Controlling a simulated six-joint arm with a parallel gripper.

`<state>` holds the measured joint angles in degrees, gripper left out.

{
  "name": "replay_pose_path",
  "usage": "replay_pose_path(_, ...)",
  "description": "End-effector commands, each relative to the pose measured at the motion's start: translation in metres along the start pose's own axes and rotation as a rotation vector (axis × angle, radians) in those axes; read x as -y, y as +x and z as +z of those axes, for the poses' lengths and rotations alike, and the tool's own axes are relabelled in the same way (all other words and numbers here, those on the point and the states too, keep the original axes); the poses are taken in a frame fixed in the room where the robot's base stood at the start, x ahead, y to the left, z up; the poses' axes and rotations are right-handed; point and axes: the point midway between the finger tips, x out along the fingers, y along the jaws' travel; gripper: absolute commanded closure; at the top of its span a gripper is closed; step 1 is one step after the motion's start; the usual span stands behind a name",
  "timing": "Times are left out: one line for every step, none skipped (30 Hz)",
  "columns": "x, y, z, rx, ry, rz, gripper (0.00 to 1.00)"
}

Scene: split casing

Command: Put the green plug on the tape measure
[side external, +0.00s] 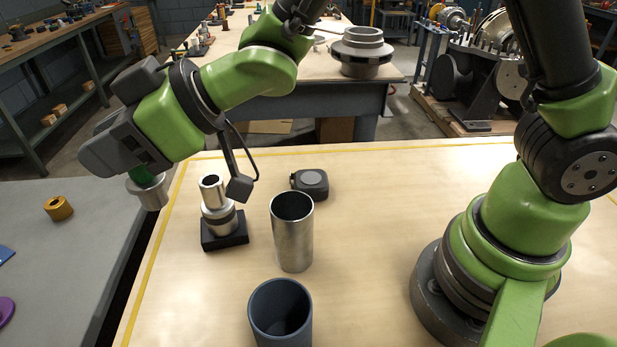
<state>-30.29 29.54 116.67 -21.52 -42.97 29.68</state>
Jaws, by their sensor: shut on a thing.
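The tape measure (311,182), dark with a grey round face, lies on the wooden table behind the tall steel tube. My gripper (125,160) is over the table's left edge, well to the left of the tape measure. It is shut on the green plug (142,173), of which a small part shows under the grey housing. Its fingertips are largely hidden. A silver cylinder (151,192) is directly below the green part; I cannot tell whether it is joined to the plug or separate.
A stepped metal part (219,212) on a black base, an open steel tube (293,235) and a dark blue cup (280,310) stand between my gripper and my base. A brass ring (58,208) lies on the grey side table. The wooden table is clear right of the tape measure.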

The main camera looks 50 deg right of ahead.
Motion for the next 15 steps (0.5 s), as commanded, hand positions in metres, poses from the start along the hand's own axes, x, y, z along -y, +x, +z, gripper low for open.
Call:
replay_pose_path(-0.013,-0.005,0.001,-0.003,0.006,0.023,1.00)
replay_pose_path(-0.020,-0.008,0.003,-0.003,0.010,0.035,1.00)
replay_pose_path(-0.030,-0.013,0.005,-0.002,0.016,0.053,1.00)
replay_pose_path(-0.038,-0.018,0.007,-0.002,0.021,0.067,1.00)
replay_pose_path(-0.047,-0.022,0.009,-0.003,0.026,0.082,1.00)
replay_pose_path(-0.059,-0.029,0.012,-0.003,0.033,0.105,1.00)
replay_pose_path(-0.069,-0.036,0.014,-0.003,0.038,0.122,1.00)
replay_pose_path(-0.079,-0.042,0.017,-0.003,0.045,0.141,1.00)
replay_pose_path(-0.092,-0.052,0.021,-0.002,0.055,0.168,1.00)
replay_pose_path(-0.103,-0.061,0.025,-0.002,0.064,0.189,1.00)
replay_pose_path(-0.113,-0.070,0.029,-0.001,0.071,0.211,1.00)
replay_pose_path(-0.127,-0.084,0.035,0.000,0.084,0.241,1.00)
replay_pose_path(-0.136,-0.094,0.039,0.000,0.094,0.263,1.00)
replay_pose_path(-0.145,-0.104,0.043,0.001,0.103,0.284,1.00)
replay_pose_path(-0.154,-0.117,0.049,0.002,0.115,0.309,1.00)
